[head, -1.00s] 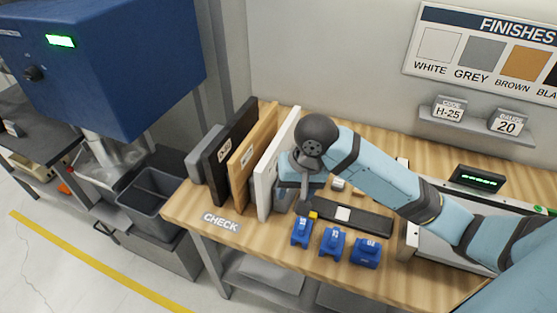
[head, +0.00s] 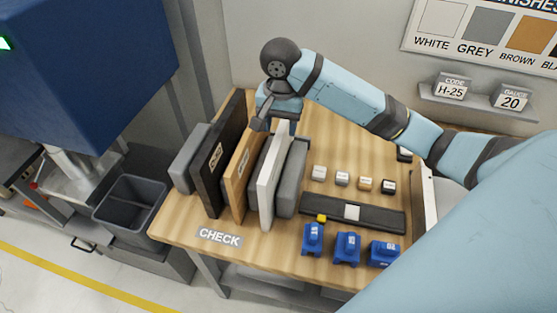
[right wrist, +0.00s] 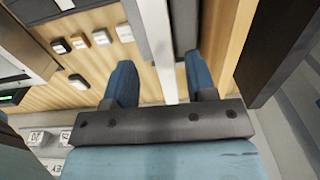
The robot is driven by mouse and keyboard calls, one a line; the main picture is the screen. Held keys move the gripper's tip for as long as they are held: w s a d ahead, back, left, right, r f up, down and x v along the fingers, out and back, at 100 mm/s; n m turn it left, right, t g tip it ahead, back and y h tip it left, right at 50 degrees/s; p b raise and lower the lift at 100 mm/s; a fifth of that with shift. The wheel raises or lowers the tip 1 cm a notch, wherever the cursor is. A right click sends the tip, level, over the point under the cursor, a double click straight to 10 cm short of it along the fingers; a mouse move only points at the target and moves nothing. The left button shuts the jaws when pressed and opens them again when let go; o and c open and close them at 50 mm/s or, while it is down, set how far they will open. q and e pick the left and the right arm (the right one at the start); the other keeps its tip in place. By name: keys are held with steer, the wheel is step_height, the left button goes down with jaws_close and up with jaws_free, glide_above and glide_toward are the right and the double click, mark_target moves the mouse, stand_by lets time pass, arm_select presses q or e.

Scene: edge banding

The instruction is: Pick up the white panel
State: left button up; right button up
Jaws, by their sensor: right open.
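The white panel (head: 268,185) stands upright on edge in the row on the wooden bench, between a brown panel (head: 240,175) and a grey block (head: 293,180). My right gripper (head: 275,124) is over the far upper end of the white panel. In the right wrist view the white panel (right wrist: 157,45) runs up between the two blue fingers of the open right gripper (right wrist: 160,78). Space shows beside the panel, and it is not gripped. Whether a finger touches it I cannot tell. My left gripper is not in view.
A black panel (head: 214,175) and another grey block (head: 187,160) stand left of the brown panel. Right of the row are small sample blocks (head: 342,179), a dark strip (head: 375,217) and blue blocks (head: 346,247). The front edge by the CHECK label (head: 219,237) is clear.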

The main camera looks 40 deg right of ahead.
mark_target(279, 134)
steer(key=shift+w+f, duration=0.15)
steer(key=shift+f, duration=2.8)
jaws_close()
steer(key=shift+r, duration=0.15)
